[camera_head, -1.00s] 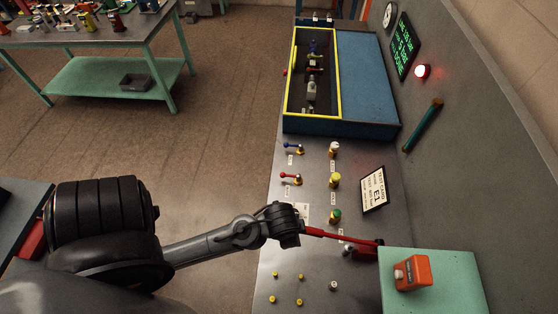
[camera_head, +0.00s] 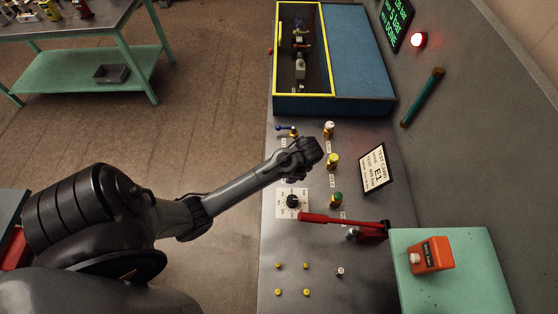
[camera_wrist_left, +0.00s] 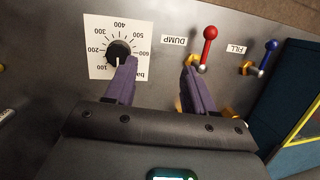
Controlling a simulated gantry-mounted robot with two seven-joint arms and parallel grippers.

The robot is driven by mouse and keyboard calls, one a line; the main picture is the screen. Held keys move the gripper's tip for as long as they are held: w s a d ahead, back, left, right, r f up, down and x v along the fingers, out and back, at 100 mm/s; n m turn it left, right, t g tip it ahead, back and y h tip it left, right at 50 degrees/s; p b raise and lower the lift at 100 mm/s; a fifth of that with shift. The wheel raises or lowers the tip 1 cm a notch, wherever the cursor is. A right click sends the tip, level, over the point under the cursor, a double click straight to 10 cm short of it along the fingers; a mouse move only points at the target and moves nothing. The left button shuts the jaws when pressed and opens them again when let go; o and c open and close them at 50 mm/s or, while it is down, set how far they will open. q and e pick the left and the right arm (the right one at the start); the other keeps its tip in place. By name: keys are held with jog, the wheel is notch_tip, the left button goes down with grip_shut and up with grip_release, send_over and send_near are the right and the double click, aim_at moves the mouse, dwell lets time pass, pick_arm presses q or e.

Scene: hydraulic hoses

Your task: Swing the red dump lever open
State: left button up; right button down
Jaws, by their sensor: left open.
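The red dump lever (camera_wrist_left: 208,46) has a red ball end and a brass base, beside the DUMP label (camera_wrist_left: 174,41) in the left wrist view. In the head view it is hidden behind my left arm. My left gripper (camera_wrist_left: 159,82) is open and empty, its two purple-grey fingers pointing at the panel. The right-hand finger is close to the lever's base; I cannot tell whether it touches. The other finger overlaps the lower edge of the dial knob (camera_wrist_left: 118,51). In the head view my left wrist (camera_head: 308,154) is over the panel. My right gripper is not in view.
The blue FILL lever (camera_wrist_left: 267,55) stands right of the dump lever. A yellow-rimmed bay (camera_head: 329,50) is behind. A card (camera_head: 377,168) stands at right.

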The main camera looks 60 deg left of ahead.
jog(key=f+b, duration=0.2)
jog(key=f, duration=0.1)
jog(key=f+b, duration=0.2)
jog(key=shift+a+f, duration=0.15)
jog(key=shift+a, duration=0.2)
pick_arm(q)
jog(key=w+a+f+m+g+h, duration=0.1)
jog(key=w+a+g, duration=0.15)
jog(key=a, duration=0.35)
jog(key=w+a+m+g, duration=0.1)
jog(key=w+a, duration=0.3)
jog(key=a, duration=0.1)
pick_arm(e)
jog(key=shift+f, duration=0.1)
pick_arm(q)
jog(key=x, duration=1)
jog(key=shift+f, duration=0.35)
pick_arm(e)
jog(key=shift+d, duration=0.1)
pick_arm(q)
grip_shut()
